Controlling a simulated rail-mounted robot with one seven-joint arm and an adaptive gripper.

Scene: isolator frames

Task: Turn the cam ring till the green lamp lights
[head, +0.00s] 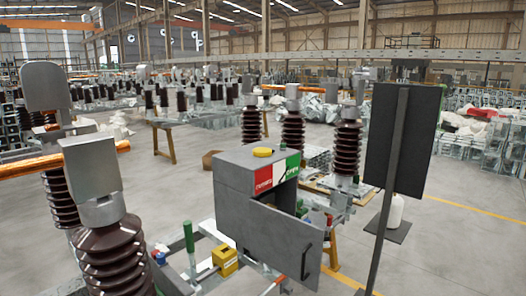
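A grey cabinet (236,172) stands at the centre, with a red and green label (277,174) on its upper front. A grey door (268,235) with a dark bar handle (307,262) hangs at its front and appears swung open. It hides most of the inside. A yellow round piece (263,152) and a small dark green piece (282,145) are on the cabinet top; I cannot tell whether the green piece is a lamp. I cannot make out a cam ring. My gripper is not in view.
Brown ribbed insulators (347,150) stand behind the cabinet and at the left (112,252). A dark panel (402,140) on a post stands at the right. A yellow block (224,262) and a green handle (188,237) are low in front. Open floor (455,255) shows at right.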

